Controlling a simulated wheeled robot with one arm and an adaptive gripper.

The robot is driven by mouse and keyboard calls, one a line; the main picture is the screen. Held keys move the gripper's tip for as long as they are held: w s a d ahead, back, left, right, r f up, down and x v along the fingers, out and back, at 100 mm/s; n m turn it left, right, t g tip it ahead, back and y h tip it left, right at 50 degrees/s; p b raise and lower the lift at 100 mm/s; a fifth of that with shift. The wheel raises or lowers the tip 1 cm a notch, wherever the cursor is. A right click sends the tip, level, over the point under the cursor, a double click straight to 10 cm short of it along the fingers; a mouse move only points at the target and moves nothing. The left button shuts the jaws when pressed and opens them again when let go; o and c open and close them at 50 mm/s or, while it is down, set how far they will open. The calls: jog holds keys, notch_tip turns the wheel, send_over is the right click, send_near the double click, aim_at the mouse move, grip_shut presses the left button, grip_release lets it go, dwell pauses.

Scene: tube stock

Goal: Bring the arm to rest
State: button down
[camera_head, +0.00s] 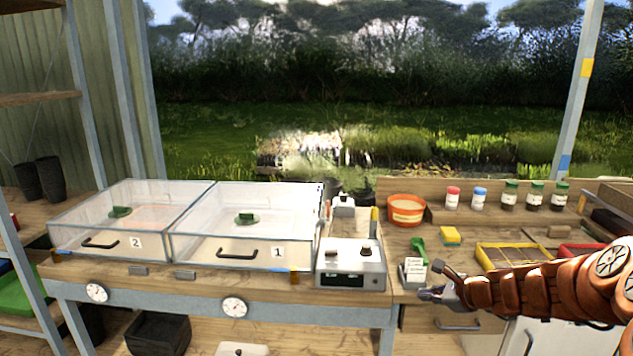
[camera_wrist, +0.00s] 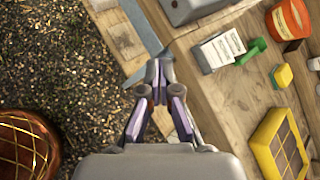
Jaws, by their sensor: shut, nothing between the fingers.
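My arm (camera_head: 550,290) reaches in from the right edge of the head view, roughly level, over the right-hand bench. My gripper (camera_head: 432,293) is at its left end, in front of the label holder. In the wrist view my gripper (camera_wrist: 158,72) has its fingertips together with nothing between them. It hangs over the bench's front edge, with dark gravel ground below on the left. It looks apart from everything on the bench.
A label holder (camera_head: 413,270), green scoop (camera_head: 419,248), yellow sponge (camera_head: 450,236) and yellow-framed tray (camera_head: 490,249) lie near my arm. A grey control box (camera_head: 351,265) and two clear lidded boxes stand left. Orange tub (camera_head: 406,209) and several jars stand behind.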

jog(key=s+a+r+n+g, duration=0.2)
jog(key=s+a+n+g, duration=0.1)
jog(key=s+a+n, duration=0.55)
jog(key=s+a+r+n+g, duration=0.2)
jog(key=s+a+n+g, duration=0.3)
jog(key=s+a, duration=0.55)
jog(key=s+d+f+n+g+h, duration=0.1)
jog(key=s+d+n+h, duration=0.2)
jog(key=s, duration=0.9)
jog(key=s+d+f+n+g+h, duration=0.1)
jog(key=s+d+n, duration=0.5)
jog(key=s, duration=0.7)
jog(key=shift+s+d+g+h, duration=0.2)
jog(key=shift+g+h, duration=0.3)
jog(key=shift+h, duration=0.4)
